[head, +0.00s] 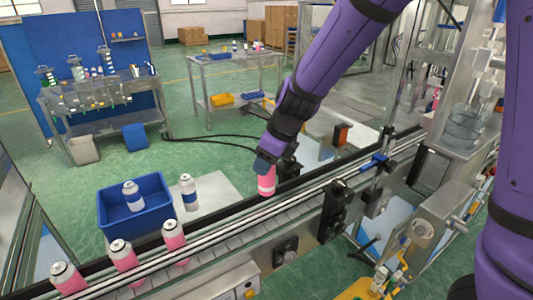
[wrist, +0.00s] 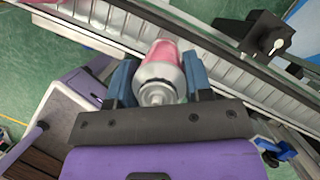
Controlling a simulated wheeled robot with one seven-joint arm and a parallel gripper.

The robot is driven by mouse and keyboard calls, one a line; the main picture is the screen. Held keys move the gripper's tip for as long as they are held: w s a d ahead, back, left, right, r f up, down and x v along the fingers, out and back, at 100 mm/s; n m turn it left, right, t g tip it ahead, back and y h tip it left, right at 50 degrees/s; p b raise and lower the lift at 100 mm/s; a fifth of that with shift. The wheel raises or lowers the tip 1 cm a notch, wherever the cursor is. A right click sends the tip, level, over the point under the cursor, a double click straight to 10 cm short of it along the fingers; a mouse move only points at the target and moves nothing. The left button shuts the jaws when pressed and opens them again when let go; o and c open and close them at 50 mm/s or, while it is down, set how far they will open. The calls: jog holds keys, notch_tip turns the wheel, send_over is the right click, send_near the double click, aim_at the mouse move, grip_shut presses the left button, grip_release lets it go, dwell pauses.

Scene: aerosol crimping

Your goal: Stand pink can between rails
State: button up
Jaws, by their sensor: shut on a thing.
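The pink can (head: 266,183) is in my gripper (head: 268,164), at the conveyor in the middle of the head view. In the wrist view the can (wrist: 163,62) sits between the two blue fingertips of my gripper (wrist: 158,85), with its silver top toward the camera. My gripper is shut on it. The conveyor's rails (head: 212,228) run diagonally past the can. The can's lower end is over or at the belt; I cannot tell whether it touches.
Several other pink cans (head: 123,255) stand on the conveyor at the lower left. A black sensor block (head: 335,208) is on the near rail, right of my gripper.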

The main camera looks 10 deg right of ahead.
aim_at(266, 194)
jog(key=shift+f, duration=4.6)
jog(key=shift+f, duration=0.55)
jog(key=o, duration=1.2)
jog(key=shift+s+f, duration=0.1)
jog(key=shift+s, duration=0.05)
jog(key=v, duration=1.1)
jog(key=shift+w, duration=0.25)
jog(key=shift+d, duration=0.1)
